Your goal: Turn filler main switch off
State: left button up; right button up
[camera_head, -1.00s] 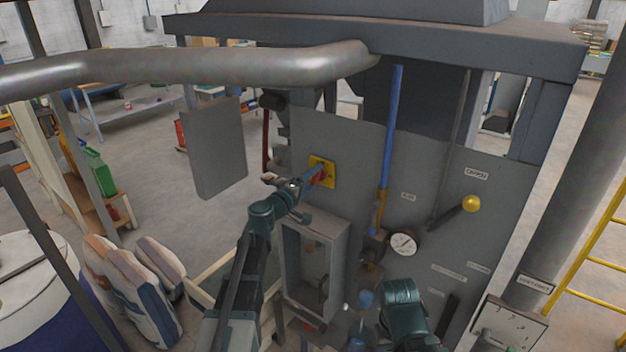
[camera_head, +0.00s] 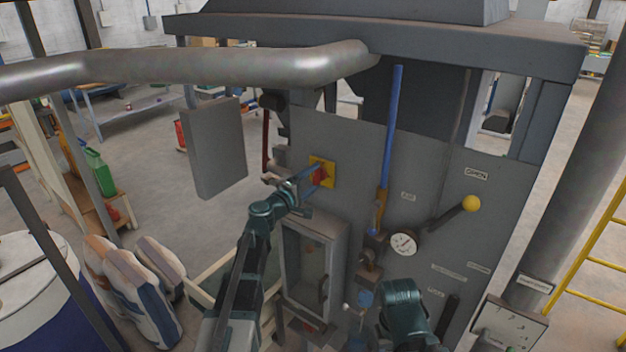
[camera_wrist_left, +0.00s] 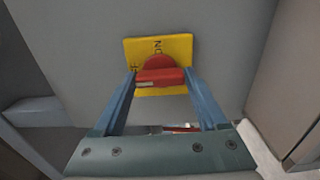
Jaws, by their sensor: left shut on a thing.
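The main switch is a red rotary handle (camera_head: 319,175) on a yellow plate (camera_head: 330,182), fixed to the grey panel of the filler. In the left wrist view the red handle (camera_wrist_left: 160,78) lies crosswise on the yellow plate (camera_wrist_left: 178,48), which has an ON marking near its upper edge and a partly covered marking at its left. My left gripper (camera_head: 315,182) reaches in from the left and is shut on the handle, one blue finger at each end of it in the wrist view (camera_wrist_left: 160,82). My right arm shows at bottom centre; its gripper is not visible.
A grey open-fronted box (camera_head: 312,262) is below the switch. Right of it are a blue upright pipe (camera_head: 392,130), a gauge (camera_head: 403,243) and a yellow-knobbed lever (camera_head: 471,203). A grey plate (camera_head: 216,150) stands left, a thick pipe (camera_head: 200,67) crosses above, and filled sacks (camera_head: 140,290) stand lower left.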

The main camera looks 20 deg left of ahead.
pick_arm(q)
jog(key=o, duration=1.3)
jog(key=v, duration=1.4)
jog(key=shift+w, duration=0.1)
jog(key=s+d+f+m+g+h, duration=0.1)
jog(key=s+d+f+m+g, duration=0.2)
jog(key=d+f+m+g, duration=0.3)
jog(key=s+d+f+m+g, duration=0.3)
jog(key=d+f, duration=0.4)
jog(key=s+a+f+m+g+y, duration=0.2)
jog(key=s+f+m+g+y, duration=0.4)
jog(key=s+f, duration=0.4)
jog(key=s+d+f+m+g+y+b, duration=0.1)
jog(key=s+d+f+b, duration=0.2)
jog(key=d+f+b, duration=0.2)
jog(key=s+d+f+m+g+y+b, duration=0.1)
jog(key=s+d+f+b, duration=0.3)
jog(key=f+b, duration=0.4)
jog(key=shift+s+d+f+m+b, duration=0.2)
jog(key=shift+d+f+m+b, duration=0.35)
jog(key=shift+b, duration=0.45)
